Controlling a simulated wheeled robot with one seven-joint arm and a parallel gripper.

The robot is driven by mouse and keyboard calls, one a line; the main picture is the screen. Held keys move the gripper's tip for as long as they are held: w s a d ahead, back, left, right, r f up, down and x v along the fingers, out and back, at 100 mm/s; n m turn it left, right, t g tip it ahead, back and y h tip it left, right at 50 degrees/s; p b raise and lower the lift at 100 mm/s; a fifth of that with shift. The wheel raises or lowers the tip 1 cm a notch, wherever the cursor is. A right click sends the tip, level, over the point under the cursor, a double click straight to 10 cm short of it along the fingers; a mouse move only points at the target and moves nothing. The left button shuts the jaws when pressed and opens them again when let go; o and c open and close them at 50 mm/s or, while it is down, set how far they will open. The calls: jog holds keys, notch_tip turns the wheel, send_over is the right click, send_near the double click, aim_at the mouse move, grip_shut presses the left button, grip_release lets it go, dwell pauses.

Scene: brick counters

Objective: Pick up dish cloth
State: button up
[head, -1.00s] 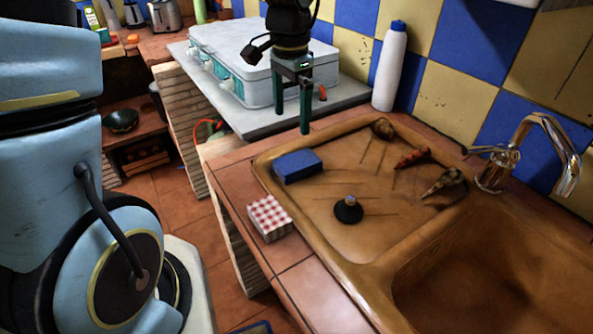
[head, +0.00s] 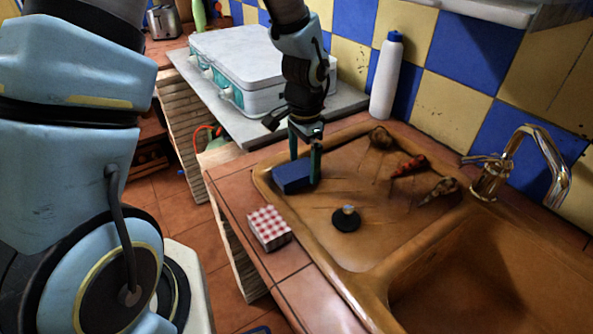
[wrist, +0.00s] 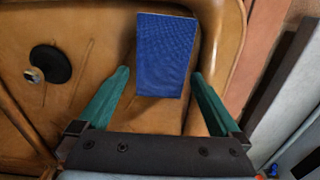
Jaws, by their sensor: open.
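A blue, woven-textured rectangular block (head: 289,180), which looks like the folded dish cloth, lies on the brown drainboard near its far left corner. In the wrist view the blue cloth (wrist: 165,55) is upper centre, slightly tilted. My gripper (head: 304,168) is open just over the cloth, its green fingers pointing down. In the wrist view the fingertips (wrist: 160,73) show on either side of the cloth's near part, and I see no clear contact. In the head view one finger partly covers the cloth's right end.
A red-and-white checked block (head: 268,228) sits on the tiled counter edge. A black sink plug (head: 347,221) and several small dark items lie on the drainboard (head: 360,255). A white bottle (head: 387,80) and a large pale case (head: 235,62) stand behind. The sink and faucet (head: 490,180) are at right.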

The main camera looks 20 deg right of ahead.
aim_at(304, 167)
jog(key=shift+f, duration=0.25)
jog(key=shift+c, duration=0.2)
jog(key=c, duration=1.2)
jog(key=shift+r, duration=0.1)
notch_tip(304, 167, up, 10)
jog(key=b, duration=0.1)
jog(key=shift+b, duration=0.35)
